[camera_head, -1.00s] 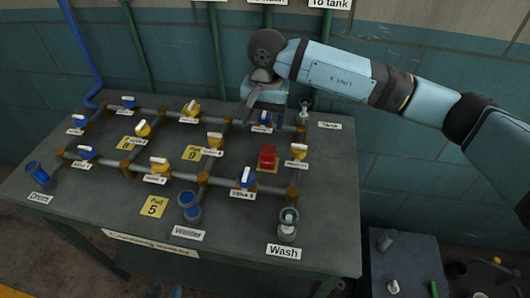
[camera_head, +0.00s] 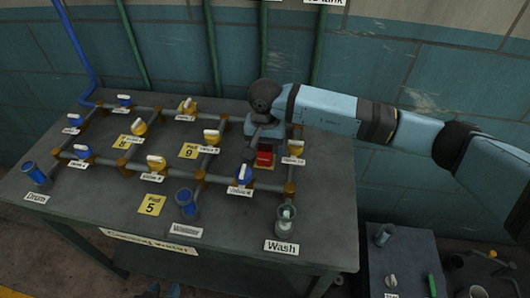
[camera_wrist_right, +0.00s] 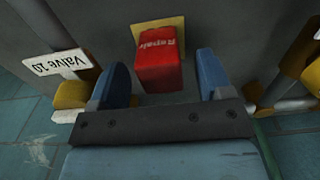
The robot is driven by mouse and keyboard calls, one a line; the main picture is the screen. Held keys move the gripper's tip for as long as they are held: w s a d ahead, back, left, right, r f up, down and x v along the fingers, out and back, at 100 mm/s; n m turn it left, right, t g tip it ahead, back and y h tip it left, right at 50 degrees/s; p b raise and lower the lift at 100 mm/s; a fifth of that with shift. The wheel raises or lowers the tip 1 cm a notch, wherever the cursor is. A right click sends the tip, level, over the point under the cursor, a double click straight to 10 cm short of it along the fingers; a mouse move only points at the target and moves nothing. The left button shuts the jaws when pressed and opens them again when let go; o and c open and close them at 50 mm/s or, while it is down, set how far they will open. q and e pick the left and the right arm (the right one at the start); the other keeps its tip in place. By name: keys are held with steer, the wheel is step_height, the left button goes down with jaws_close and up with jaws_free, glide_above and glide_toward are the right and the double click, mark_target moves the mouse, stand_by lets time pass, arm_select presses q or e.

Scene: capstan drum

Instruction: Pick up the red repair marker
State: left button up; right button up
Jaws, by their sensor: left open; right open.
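The red repair marker (camera_head: 264,155) is a small red block on a yellow pad (camera_head: 264,166) at the right of the grey table. In the right wrist view the marker (camera_wrist_right: 158,60), lettered "Repair", lies ahead of my gripper, between the lines of its two fingers. My right gripper (camera_wrist_right: 160,85) is open with nothing held between its fingers. In the head view my right gripper (camera_head: 258,140) is just behind and above the marker, its fingertips partly hidden. Whether a finger touches the marker cannot be told. My left gripper is not in view.
A "Valve 10" label (camera_wrist_right: 62,64) stands close to the gripper. The Wash cup (camera_head: 286,220) is at the front right. A low side table (camera_head: 405,262) stands right.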

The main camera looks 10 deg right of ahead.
steer(key=shift+f, duration=0.95)
steer(key=c, duration=1)
steer(key=shift+r, duration=0.15)
